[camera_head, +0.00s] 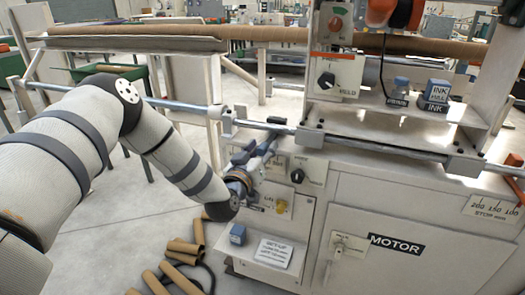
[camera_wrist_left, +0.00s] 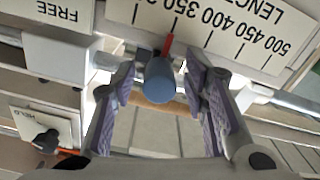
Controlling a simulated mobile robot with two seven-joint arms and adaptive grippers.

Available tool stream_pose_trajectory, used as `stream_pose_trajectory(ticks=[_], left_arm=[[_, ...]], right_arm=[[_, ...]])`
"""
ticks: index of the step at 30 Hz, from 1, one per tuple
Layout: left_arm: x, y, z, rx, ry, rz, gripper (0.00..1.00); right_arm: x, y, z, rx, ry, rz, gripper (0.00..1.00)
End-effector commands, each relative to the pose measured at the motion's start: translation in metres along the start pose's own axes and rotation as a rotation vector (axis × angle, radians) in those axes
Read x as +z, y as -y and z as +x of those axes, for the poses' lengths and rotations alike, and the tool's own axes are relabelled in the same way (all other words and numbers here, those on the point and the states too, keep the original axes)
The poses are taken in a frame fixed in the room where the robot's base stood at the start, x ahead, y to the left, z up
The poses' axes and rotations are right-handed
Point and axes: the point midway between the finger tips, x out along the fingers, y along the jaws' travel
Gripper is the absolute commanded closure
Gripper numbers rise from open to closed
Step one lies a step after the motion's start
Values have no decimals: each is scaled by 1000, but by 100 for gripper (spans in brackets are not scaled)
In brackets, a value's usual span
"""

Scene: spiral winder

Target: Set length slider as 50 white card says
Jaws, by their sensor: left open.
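In the left wrist view, a blue round knob (camera_wrist_left: 160,82) sits between the two spread fingers of my left gripper (camera_wrist_left: 162,88), with gaps on both sides. A red pointer (camera_wrist_left: 168,43) rises behind the knob to the white length scale (camera_wrist_left: 240,32), which appears upside down. The pointer is near the 350 mark. In the head view, my left gripper (camera_head: 258,150) is at the front rail and hides the scale. The white card (camera_head: 273,252) lies on the low ledge, its smaller text too small to read. My right gripper is not in view.
A blue block (camera_head: 238,234) stands beside the card. The long rail (camera_head: 390,148) runs across the machine. Cardboard tubes (camera_head: 183,252) lie on the floor.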

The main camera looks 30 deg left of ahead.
Motion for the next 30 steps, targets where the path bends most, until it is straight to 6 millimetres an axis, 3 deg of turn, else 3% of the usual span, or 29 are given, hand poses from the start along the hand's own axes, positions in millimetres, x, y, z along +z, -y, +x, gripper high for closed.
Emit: stream_pose_trajectory(ticks=[4, 10, 16, 23, 30], left_arm=[[-1, 0, 0, 1, -1, 0, 59], [-1, 0, 0, 1, -1, 0, 100], [0, -3, 0, 2, -1, 0, 100], [10, -34, 0, 5, -1, -1, 100], [12, -40, -1, 5, 1, -2, 100]], right_arm=[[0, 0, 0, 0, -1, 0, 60], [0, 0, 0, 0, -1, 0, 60], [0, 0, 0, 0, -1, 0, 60], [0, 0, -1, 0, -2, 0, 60], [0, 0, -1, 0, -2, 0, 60]])
